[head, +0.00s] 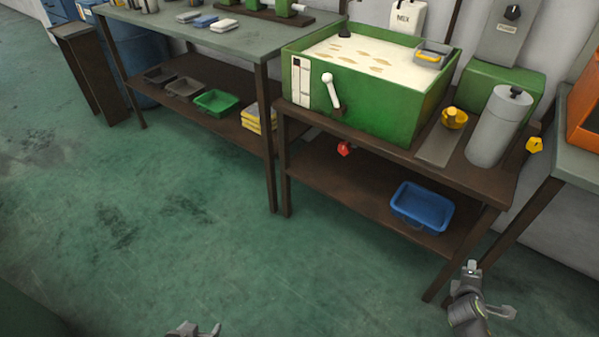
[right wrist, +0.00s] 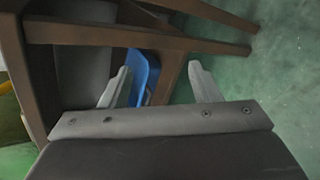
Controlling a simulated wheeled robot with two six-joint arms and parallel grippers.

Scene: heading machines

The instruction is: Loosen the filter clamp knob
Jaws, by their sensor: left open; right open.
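A yellow lobed knob (head: 534,145) sits at the right end of the brown bench, beside the grey cylindrical canister (head: 496,125). I take it for the filter clamp knob, but the clamp itself is not clear. The canister has a small black knob (head: 516,91) on top. My left gripper (head: 195,330) is open at the bottom edge, mostly cut off, over the floor and far from the knob. My right gripper (head: 480,298) is in front of the bench's right leg, below and left of the yellow knob. Its open, empty fingers show in the right wrist view (right wrist: 160,86).
Below are a red knob (head: 344,149) and a blue bin (head: 421,206) on the shelf. Another table (head: 572,150) stands at right. The green floor in front is clear.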

